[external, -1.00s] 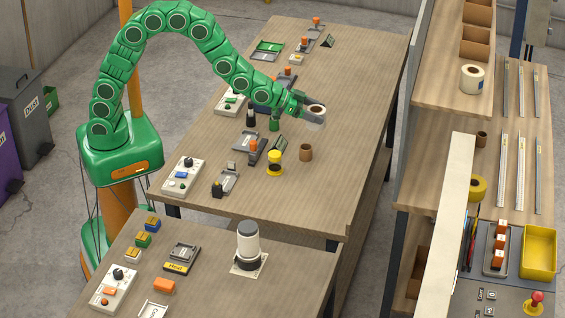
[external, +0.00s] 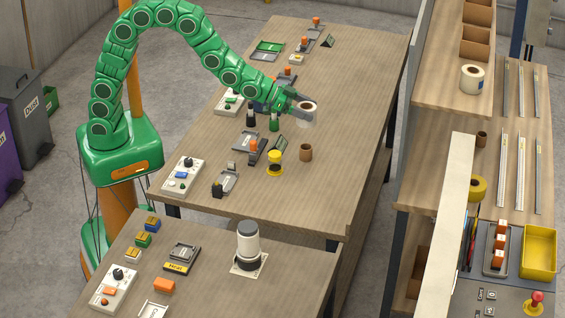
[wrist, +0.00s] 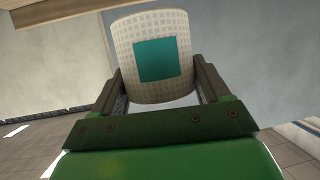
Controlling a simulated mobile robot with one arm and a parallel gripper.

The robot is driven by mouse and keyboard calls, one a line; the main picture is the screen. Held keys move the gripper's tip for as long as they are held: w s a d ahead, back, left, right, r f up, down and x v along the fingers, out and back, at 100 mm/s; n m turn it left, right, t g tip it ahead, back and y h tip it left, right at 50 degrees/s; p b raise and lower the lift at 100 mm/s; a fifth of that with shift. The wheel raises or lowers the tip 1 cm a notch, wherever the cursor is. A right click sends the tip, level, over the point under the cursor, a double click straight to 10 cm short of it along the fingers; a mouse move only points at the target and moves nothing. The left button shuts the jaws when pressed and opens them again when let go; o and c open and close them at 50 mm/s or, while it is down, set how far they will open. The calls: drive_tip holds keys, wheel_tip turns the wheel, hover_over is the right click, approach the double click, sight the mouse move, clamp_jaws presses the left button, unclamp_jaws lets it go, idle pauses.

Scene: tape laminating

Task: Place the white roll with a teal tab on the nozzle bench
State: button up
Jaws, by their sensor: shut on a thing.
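My gripper (external: 299,104) is shut on a white roll (external: 306,118) with a brown core, its open end facing up. In the wrist view the roll (wrist: 121,60) stands between the two fingers (wrist: 161,88), and its teal tab (wrist: 162,59) faces the camera. The roll is over the far half of the long wooden bench (external: 335,150); whether it touches the top is hard to tell. No sign names the nozzle bench.
A brown core (external: 305,153), a yellow roll on a stand (external: 275,163) and small black and green bottles (external: 274,122) stand nearby. Devices line the bench's left side; its right side is clear. Another white roll (external: 471,79) stands on the right-hand shelf.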

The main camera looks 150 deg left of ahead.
drive_tip(key=w+d+r+m+t+h, duration=0.3)
drive_tip(key=w+d+m+h, duration=0.1)
drive_tip(key=w+d, duration=0.75)
drive_tip(key=w+d+r+m+t+h, duration=0.2)
drive_tip(key=w+d+r+m+h, duration=0.15)
drive_tip(key=w+d, duration=0.8)
drive_tip(key=w+d+f+m+g+h, duration=0.1)
drive_tip(key=w+d+f+m+h, duration=0.2)
drive_tip(key=d, duration=0.8)
drive_tip(key=w+d+f+m+h, duration=0.15)
drive_tip(key=d+m+h, duration=0.25)
drive_tip(key=d, duration=0.8)
drive_tip(key=w+d+f+m+g+h, duration=0.1)
drive_tip(key=w+d+f+m+h, duration=0.2)
drive_tip(key=d, duration=0.8)
drive_tip(key=shift+h, duration=0.45)
drive_tip(key=shift+w+a+f, duration=0.1)
drive_tip(key=shift+w+f, duration=1.6)
drive_tip(key=shift+w, duration=0.35)
drive_tip(key=shift+w+f, duration=1.7)
drive_tip(key=shift+w, duration=0.4)
drive_tip(key=shift+w+a+f, duration=0.1)
drive_tip(key=shift+w+f, duration=1.6)
drive_tip(key=shift+w, duration=0.35)
drive_tip(key=shift+f, duration=1.55)
drive_tip(key=shift+f, duration=0.1)
